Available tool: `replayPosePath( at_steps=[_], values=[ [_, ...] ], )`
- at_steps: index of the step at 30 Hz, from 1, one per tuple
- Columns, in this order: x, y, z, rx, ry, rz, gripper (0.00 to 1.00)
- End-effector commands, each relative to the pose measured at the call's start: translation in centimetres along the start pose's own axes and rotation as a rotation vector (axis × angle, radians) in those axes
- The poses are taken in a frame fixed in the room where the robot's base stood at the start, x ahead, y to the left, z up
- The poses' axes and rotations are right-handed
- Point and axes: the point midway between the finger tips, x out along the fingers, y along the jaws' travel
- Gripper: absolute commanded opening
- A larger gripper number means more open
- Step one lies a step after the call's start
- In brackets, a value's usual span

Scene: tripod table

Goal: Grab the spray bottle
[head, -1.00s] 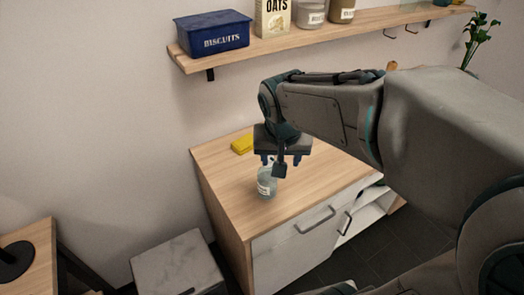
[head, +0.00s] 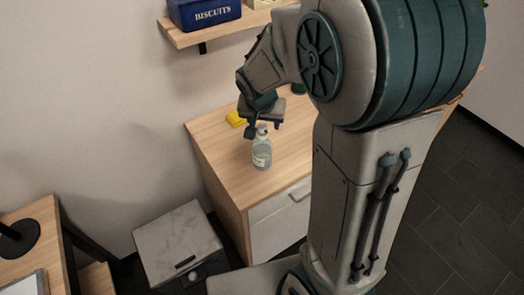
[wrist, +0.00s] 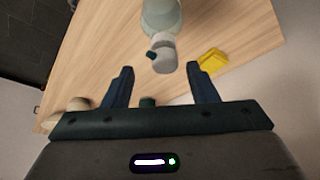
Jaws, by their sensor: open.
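The spray bottle (head: 262,154) is clear with a white label and stands upright near the front left part of the wooden cabinet top (head: 215,145). In the wrist view its pale body and white spray head (wrist: 163,55) show at the top middle. My gripper (head: 263,128) is at the height of the bottle's head, just behind it. In the wrist view my gripper (wrist: 160,72) is open, with its two fingers apart and the spray head between or just beyond their tips. Nothing is held. Contact cannot be made out.
A yellow sponge-like block (head: 235,119) lies behind the bottle, and also shows right of the fingers in the wrist view (wrist: 212,60). A shelf with a blue biscuit tin (head: 204,14) hangs above. A bin with a marble-look lid (head: 178,243) stands left of the cabinet.

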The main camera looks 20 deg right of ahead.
Motion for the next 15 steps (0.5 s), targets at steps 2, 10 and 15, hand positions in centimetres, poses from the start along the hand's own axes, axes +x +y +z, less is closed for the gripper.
replayPosePath(
  at_steps=[2, 10, 15],
  values=[
    [0.3, -0.1, 0.0, -0.001, -0.001, 0.001, 0.53],
    [3.3, -0.6, 0.3, 0.0, -0.004, 0.004, 0.53],
    [4.8, -0.6, 0.3, 0.0, -0.001, 0.002, 0.53]
  ],
)
